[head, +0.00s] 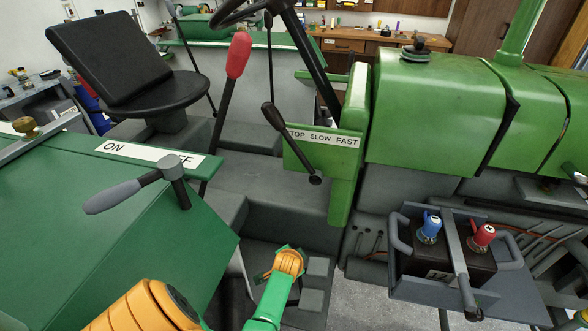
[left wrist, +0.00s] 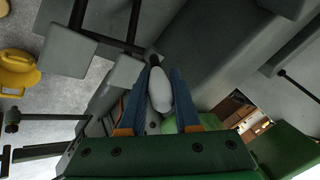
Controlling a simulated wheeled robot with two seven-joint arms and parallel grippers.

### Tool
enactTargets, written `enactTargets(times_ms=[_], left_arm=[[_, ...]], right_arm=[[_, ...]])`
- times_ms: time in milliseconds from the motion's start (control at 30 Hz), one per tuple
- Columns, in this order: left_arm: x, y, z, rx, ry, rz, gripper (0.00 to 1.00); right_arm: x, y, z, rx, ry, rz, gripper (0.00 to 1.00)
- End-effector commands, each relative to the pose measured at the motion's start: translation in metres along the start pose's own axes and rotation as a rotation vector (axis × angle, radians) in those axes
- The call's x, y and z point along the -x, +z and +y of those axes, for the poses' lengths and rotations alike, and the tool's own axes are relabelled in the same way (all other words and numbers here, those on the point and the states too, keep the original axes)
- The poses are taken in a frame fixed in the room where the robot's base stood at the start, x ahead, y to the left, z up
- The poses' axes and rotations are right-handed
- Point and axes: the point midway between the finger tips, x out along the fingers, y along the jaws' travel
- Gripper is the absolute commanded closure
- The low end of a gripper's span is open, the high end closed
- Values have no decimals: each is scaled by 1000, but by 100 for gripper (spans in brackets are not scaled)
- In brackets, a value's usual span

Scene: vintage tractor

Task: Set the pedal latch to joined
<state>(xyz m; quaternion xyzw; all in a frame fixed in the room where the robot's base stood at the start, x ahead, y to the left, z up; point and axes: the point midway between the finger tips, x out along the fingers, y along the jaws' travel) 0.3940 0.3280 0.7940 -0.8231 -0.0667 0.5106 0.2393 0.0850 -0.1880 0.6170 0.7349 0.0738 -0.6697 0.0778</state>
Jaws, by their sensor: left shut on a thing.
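My left gripper (left wrist: 160,72) shows in the left wrist view, with its two blue fingers on either side of a light grey rounded piece (left wrist: 160,92). The fingers are shut on this piece. I cannot tell for sure whether it is the pedal latch, and no latch marking is readable. In the head view my left arm reaches down into the footwell at the lower middle, and its gripper is hidden behind the arm links. The grey pedal blocks (head: 318,272) stand right of the arm there. My right gripper is in neither view.
A lever with a grey grip (head: 112,196) stands on the green fender by an ON/OFF label. A red-knobbed lever (head: 238,55) and a throttle lever (head: 272,115) rise behind. A battery tray (head: 430,290) is at right. The black seat (head: 110,60) is upper left.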

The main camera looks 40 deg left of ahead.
Motion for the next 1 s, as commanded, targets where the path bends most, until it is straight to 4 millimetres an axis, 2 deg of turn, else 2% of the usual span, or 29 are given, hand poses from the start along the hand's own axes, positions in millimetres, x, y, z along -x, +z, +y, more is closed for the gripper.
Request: enactTargets(times_ms=[700, 733, 800, 833, 1000], left_arm=[[1, 3, 2, 6, -67, 64, 100], [1, 3, 2, 6, -67, 64, 61], [1, 3, 2, 6, -65, 63, 42], [0, 3, 3, 6, -64, 62, 37], [0, 4, 4, 6, -62, 60, 37]], right_arm=[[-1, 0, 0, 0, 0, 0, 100], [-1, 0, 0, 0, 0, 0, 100], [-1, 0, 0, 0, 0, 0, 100], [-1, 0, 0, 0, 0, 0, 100], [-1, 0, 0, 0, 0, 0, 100]])
